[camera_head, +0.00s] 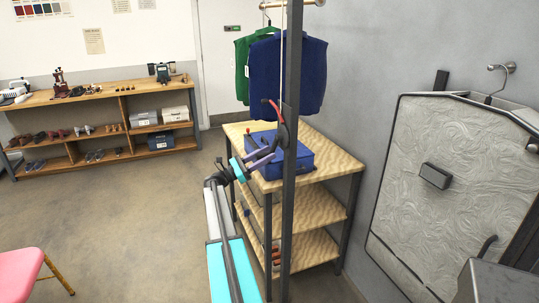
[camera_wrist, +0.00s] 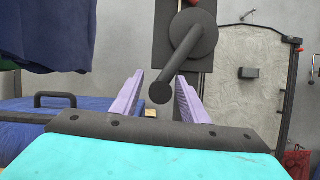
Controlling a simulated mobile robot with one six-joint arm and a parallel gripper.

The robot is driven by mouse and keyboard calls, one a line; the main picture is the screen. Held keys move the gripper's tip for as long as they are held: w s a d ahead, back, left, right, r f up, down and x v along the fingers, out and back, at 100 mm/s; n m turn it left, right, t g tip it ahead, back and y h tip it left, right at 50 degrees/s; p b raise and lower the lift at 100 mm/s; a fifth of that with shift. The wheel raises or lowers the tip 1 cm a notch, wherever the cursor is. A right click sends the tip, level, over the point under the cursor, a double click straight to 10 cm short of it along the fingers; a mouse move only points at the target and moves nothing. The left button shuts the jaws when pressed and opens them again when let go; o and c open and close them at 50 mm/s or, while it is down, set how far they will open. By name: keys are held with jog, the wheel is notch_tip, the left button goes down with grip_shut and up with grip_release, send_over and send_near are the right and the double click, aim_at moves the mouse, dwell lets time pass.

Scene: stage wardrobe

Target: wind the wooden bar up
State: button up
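The wooden bar (camera_head: 306,4) shows only in part at the top of the head view, with hangers on it. A pale cord (camera_head: 283,60) runs down beside a dark post (camera_head: 291,200). In the wrist view, a dark winch hub (camera_wrist: 193,40) sits on the post, with a crank arm slanting down to a round-ended handle (camera_wrist: 160,93). My gripper (camera_head: 262,157) is beside the post at winch height. Its purple fingers are apart, one on each side of the handle's end in the wrist view. I cannot tell whether they touch it.
A green garment (camera_head: 242,70) and a blue garment (camera_head: 285,75) hang from the bar. Below, a blue case (camera_head: 305,157) lies on a wooden shelf unit (camera_head: 345,163). The floor (camera_head: 120,220) at left is open, with a pink seat (camera_head: 20,272).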

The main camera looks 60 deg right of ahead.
jog(key=b+v, duration=0.2)
jog(key=v, duration=0.9)
jog(key=shift+w, duration=0.15)
jog(key=shift+c, duration=0.4)
